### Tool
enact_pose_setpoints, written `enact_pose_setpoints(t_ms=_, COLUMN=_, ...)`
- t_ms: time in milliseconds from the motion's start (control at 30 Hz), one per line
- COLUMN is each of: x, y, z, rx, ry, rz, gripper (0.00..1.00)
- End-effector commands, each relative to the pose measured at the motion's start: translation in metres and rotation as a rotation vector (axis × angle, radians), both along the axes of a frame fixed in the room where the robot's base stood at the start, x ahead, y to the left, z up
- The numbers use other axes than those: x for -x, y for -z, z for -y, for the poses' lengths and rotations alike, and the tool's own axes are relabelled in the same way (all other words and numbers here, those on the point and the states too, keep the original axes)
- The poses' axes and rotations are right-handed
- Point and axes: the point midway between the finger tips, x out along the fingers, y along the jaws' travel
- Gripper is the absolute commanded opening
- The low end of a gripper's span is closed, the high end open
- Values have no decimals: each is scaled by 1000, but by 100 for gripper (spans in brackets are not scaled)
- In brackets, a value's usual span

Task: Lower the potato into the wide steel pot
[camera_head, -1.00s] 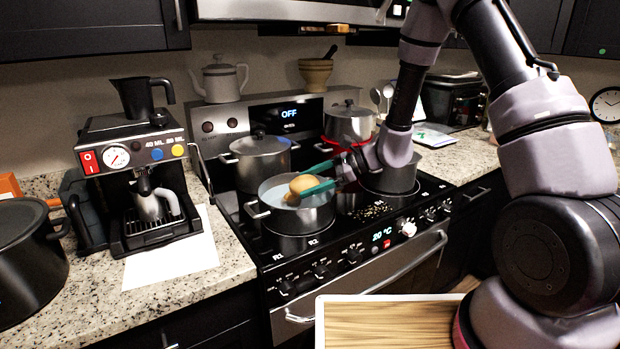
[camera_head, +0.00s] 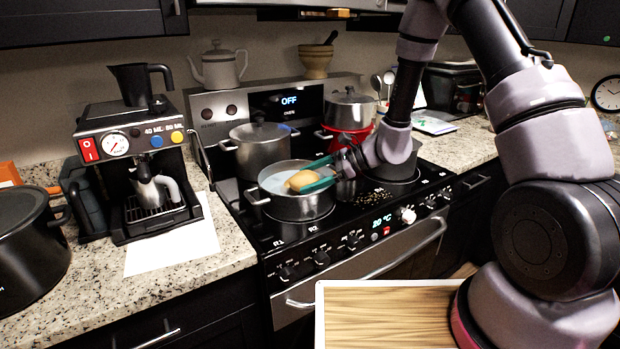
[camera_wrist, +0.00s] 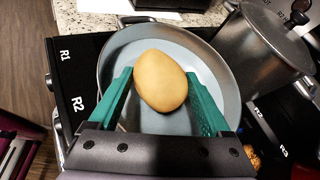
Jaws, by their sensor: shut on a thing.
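The potato (camera_head: 303,180) is a smooth tan oval. My gripper (camera_head: 319,179) has green fingers and is shut on it, one finger on each side. The wide steel pot (camera_head: 300,208) is open and stands on the front left of the stove. In the head view the potato is at about the height of the pot's rim, within the opening. In the wrist view the potato (camera_wrist: 160,81) sits between the fingers (camera_wrist: 160,100), over the pale inside of the pot (camera_wrist: 106,62). Whether it touches the pot's bottom I cannot tell.
A lidded steel pot (camera_head: 262,152) stands close behind the wide pot. A red-based lidded pot (camera_head: 349,112) is at the back right, and another pot (camera_head: 398,162) is right of my gripper. A coffee machine (camera_head: 137,172) stands on the counter at left.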

Motion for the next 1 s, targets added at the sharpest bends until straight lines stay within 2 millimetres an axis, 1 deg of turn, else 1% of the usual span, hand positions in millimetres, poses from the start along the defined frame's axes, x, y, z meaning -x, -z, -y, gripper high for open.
enact_pose_setpoints(t_ms=367, x=0, y=1, z=0, rx=0, ry=0, rz=0, gripper=17)
enact_pose_setpoints(t_ms=400, x=0, y=1, z=0, rx=0, ry=0, rz=0, gripper=90)
enact_pose_setpoints(t_ms=433, x=0, y=1, z=0, rx=0, ry=0, rz=0, gripper=100)
enact_pose_setpoints(t_ms=767, x=1, y=1, z=2, rx=3, ry=-2, rz=-2, gripper=100)
enact_pose_setpoints(t_ms=867, x=1, y=-2, z=9, rx=2, ry=0, rz=0, gripper=100)
enact_pose_setpoints(t_ms=1000, x=2, y=-14, z=32, rx=1, ry=3, rz=1, gripper=100)
